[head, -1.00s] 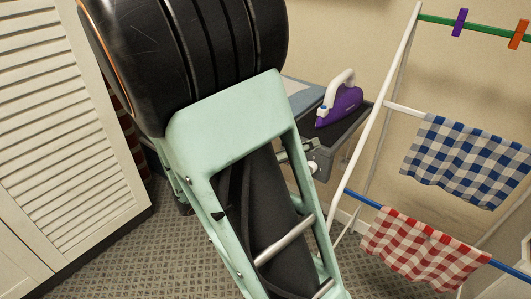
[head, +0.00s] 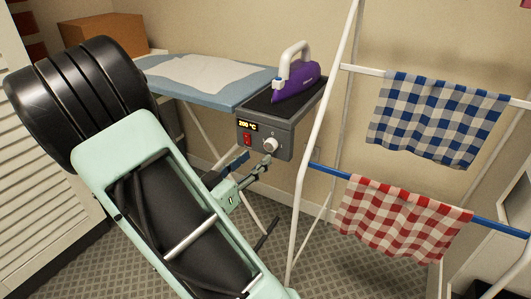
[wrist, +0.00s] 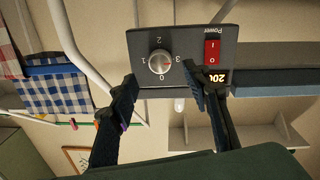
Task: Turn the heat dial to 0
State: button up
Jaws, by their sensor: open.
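The heat dial (head: 270,144) is a round pale knob on the front of a grey iron station (head: 262,128). In the wrist view the picture is upside down; the dial (wrist: 160,62) is ringed by the numbers 0 to 3, with 0 on the lower side of the picture. I cannot tell surely which number its pointer faces. The lit display (head: 248,126) reads 200 °C. My gripper (head: 262,168) is open and empty just below the dial in the head view. In the wrist view its fingers (wrist: 163,92) are spread to either side, apparently short of the dial.
A red power switch (head: 247,140) sits beside the dial. A purple iron (head: 297,84) stands on the station, beside the blue ironing board (head: 225,96). A drying rack with a blue checked cloth (head: 440,118) and a red checked cloth (head: 400,220) stands close on the right.

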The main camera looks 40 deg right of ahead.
aim_at(269, 147)
jog(key=x, duration=0.6)
jog(key=shift+c, duration=0.6)
jog(key=c, duration=1)
jog(key=shift+c, duration=0.2)
jog(key=shift+b, duration=0.4)
